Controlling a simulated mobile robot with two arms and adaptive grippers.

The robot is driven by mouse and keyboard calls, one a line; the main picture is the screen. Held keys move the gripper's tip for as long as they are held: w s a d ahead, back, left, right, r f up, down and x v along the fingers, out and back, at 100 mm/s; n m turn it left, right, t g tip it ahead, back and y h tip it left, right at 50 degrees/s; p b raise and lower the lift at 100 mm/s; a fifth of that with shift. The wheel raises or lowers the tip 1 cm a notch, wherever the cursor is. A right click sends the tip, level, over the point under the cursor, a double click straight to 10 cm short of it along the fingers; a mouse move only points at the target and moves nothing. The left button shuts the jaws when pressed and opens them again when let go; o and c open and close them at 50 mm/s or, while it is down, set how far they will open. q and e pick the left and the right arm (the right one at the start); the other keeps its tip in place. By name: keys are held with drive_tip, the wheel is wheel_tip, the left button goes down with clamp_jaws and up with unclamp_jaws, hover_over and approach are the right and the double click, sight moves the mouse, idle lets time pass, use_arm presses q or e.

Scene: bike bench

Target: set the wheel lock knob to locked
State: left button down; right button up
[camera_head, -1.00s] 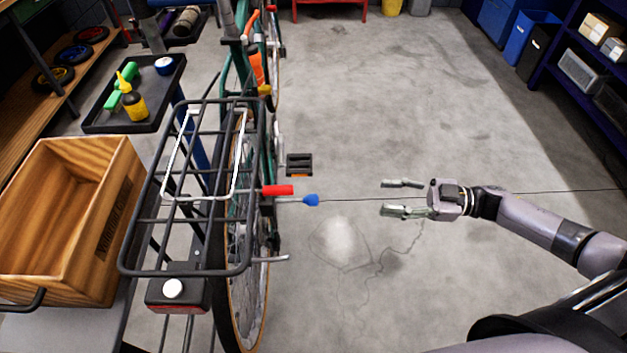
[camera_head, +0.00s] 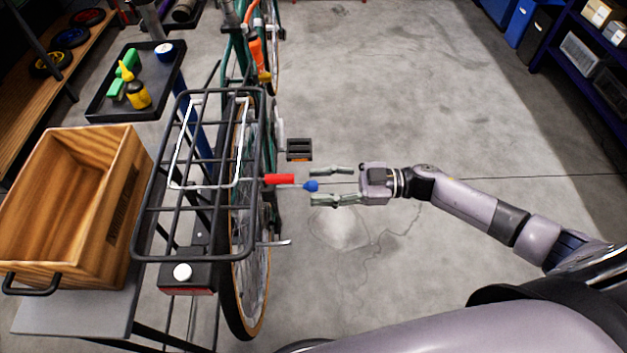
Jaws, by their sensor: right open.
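A red handle (camera_head: 279,179) and a blue knob (camera_head: 311,186) on a thin metal rod stick out to the right beside the bike's rear wheel (camera_head: 236,300), under the black rack. I cannot tell for certain which of the two is the wheel lock knob, nor read its setting. My right gripper (camera_head: 318,186) is open and comes in from the right. Its fingertips lie on either side of the blue knob in the picture. Contact is not visible. My left gripper is out of view.
The rack (camera_head: 143,225) overhangs the wheel, with a black box bearing a white button (camera_head: 182,271) at its rear. A pedal (camera_head: 299,144) is just beyond the gripper. A wooden crate (camera_head: 125,165) stands at left. The floor at right is clear.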

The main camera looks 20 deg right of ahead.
drive_tip(key=shift+x, duration=1.05)
clamp_jaws()
